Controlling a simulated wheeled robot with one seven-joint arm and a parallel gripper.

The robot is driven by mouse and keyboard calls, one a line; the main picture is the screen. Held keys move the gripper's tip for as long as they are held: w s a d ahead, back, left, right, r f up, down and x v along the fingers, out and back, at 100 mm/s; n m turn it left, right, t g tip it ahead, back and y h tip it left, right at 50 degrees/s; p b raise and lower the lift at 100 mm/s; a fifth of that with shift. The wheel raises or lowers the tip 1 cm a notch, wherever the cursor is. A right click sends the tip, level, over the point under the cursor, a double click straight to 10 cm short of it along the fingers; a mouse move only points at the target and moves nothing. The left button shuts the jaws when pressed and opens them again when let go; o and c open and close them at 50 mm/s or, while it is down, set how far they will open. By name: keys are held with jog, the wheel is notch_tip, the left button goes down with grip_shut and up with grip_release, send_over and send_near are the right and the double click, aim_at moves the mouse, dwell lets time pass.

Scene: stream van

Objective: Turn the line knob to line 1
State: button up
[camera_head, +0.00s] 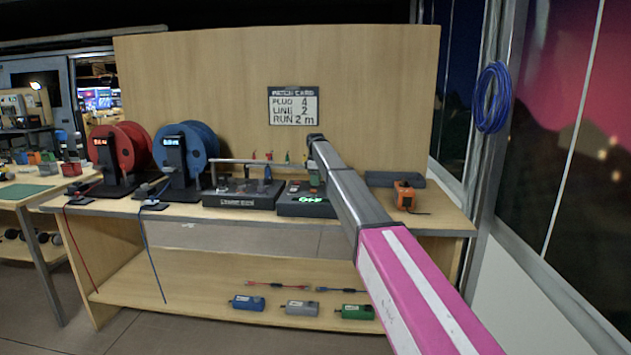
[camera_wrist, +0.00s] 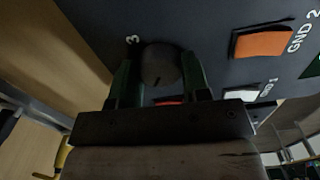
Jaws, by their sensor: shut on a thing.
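The line knob (camera_wrist: 160,64) is a dark round knob on a dark panel in the wrist view. My gripper (camera_wrist: 157,78) is shut on it, with one green finger on each side. A white "3" (camera_wrist: 132,40) is printed on the panel near the left finger. No other line number shows clearly around the knob, and its pointer setting cannot be read. In the head view my gripper (camera_head: 314,180) is at the dark control box (camera_head: 305,208) on the bench, and my arm hides part of the box.
An orange GND 2 button (camera_wrist: 262,42) and a white GND 1 button (camera_wrist: 241,92) sit right of the knob. A tester box (camera_head: 240,201) stands left of the control box; an orange device (camera_head: 404,196) stands right. A patch card (camera_head: 293,106) hangs behind.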

jog(key=shift+n, duration=0.6)
jog(key=o, duration=0.9)
notch_tip(320, 180, up, 11)
jog(key=shift+f, duration=0.1)
